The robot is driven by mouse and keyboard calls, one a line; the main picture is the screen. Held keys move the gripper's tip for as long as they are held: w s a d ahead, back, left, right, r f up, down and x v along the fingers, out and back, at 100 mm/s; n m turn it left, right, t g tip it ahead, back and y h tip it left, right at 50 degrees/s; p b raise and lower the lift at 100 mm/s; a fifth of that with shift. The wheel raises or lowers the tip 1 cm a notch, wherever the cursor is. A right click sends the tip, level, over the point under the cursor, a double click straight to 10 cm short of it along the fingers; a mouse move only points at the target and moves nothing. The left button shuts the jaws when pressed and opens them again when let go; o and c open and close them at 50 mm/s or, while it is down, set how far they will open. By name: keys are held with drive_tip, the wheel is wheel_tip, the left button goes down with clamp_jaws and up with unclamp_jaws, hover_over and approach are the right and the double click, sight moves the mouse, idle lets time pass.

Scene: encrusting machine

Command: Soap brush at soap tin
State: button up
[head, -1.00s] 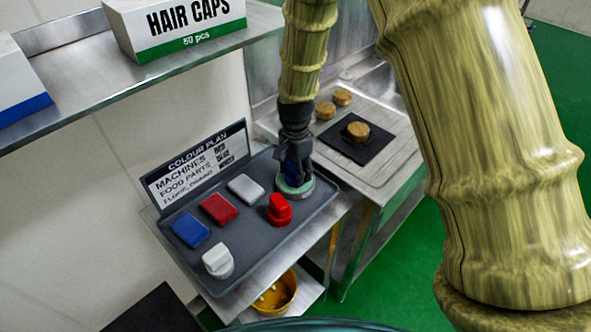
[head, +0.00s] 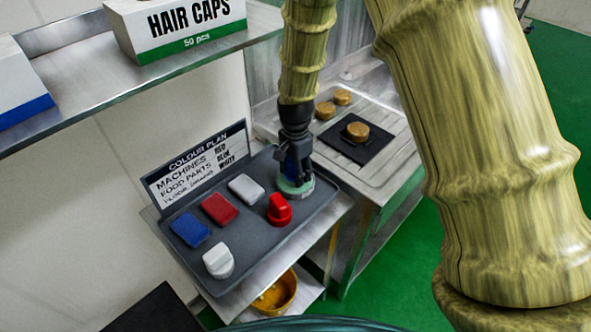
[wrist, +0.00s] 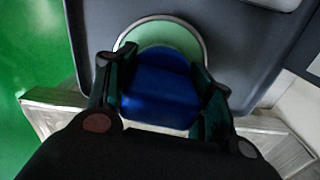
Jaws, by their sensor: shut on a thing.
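The blue brush (wrist: 160,88) is held between the two fingers of my gripper (wrist: 160,95). In the head view my gripper (head: 294,172) points down at the far right corner of the grey tray, and its fingers hide most of the brush. The soap tin (head: 297,190), a round metal-rimmed tin with pale green soap, is right below the brush. In the wrist view the tin (wrist: 165,34) shows behind the brush, which covers part of it. I cannot tell whether the brush's underside touches the soap.
The grey tray (head: 248,228) also holds a red brush (head: 279,209), a white brush (head: 218,261) and blue, red and white pads. A colour plan sign (head: 197,166) stands behind. A metal table (head: 392,152) with round brown pieces is to the right. A shelf (head: 95,98) hangs above left.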

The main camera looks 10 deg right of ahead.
idle(0.4)
drive_tip(key=shift+r+p, duration=2.8)
drive_tip(key=shift+r, duration=0.7)
